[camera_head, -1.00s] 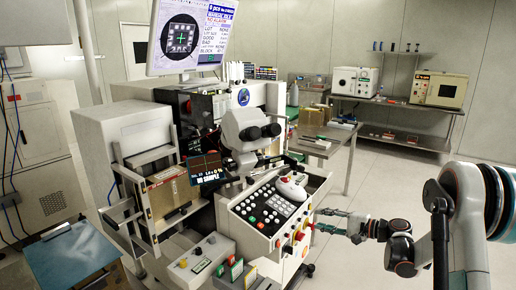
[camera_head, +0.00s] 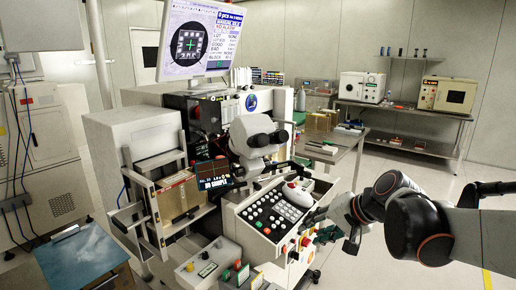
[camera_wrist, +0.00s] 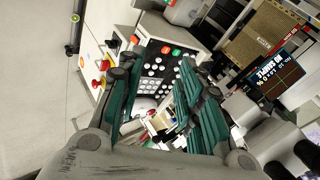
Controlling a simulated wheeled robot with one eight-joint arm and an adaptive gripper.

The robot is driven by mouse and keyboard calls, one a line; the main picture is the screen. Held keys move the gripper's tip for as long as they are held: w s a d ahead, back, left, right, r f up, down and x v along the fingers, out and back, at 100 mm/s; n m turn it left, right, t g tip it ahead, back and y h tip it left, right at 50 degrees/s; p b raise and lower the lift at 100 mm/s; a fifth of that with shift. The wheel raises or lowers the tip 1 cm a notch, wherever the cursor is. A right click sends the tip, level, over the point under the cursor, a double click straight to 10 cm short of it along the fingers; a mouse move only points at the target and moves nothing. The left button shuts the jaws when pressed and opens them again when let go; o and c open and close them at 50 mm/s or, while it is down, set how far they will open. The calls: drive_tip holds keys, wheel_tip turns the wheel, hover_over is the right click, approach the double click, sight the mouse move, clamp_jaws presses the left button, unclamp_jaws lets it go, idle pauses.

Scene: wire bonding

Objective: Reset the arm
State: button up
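My gripper (camera_head: 322,228) is beside the right side of the wire bonder's control panel (camera_head: 270,212). In the head view it is partly hidden by my arm. In the wrist view, my gripper (camera_wrist: 153,72) has its two green-padded fingers apart, with nothing held between them. The panel's buttons (camera_wrist: 155,68) show beyond and between the fingers. From these views I cannot tell whether a finger touches the panel.
The microscope head (camera_head: 257,137) and monitor (camera_head: 200,42) rise behind the panel. A red knob (camera_wrist: 104,65) shows close to one finger in the wrist view. A side table (camera_head: 335,150) stands behind, and a shelf bench (camera_head: 410,115) stands at back right. Floor (camera_head: 400,170) between is clear.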

drive_tip(key=s+d+f+n+h, duration=0.1)
drive_tip(key=s+d+n+h, duration=0.1)
drive_tip(key=s, duration=0.8)
drive_tip(key=s+d+f+n+h+b, duration=0.1)
drive_tip(key=s+d+f+n+h, duration=0.1)
drive_tip(key=s, duration=0.8)
drive_tip(key=shift+s+d+f+n+t+h, duration=0.3)
drive_tip(key=shift+d+n+h, duration=0.3)
drive_tip(key=shift+d+h, duration=0.4)
drive_tip(key=shift+w+a+r, duration=0.1)
drive_tip(key=shift+w, duration=0.05)
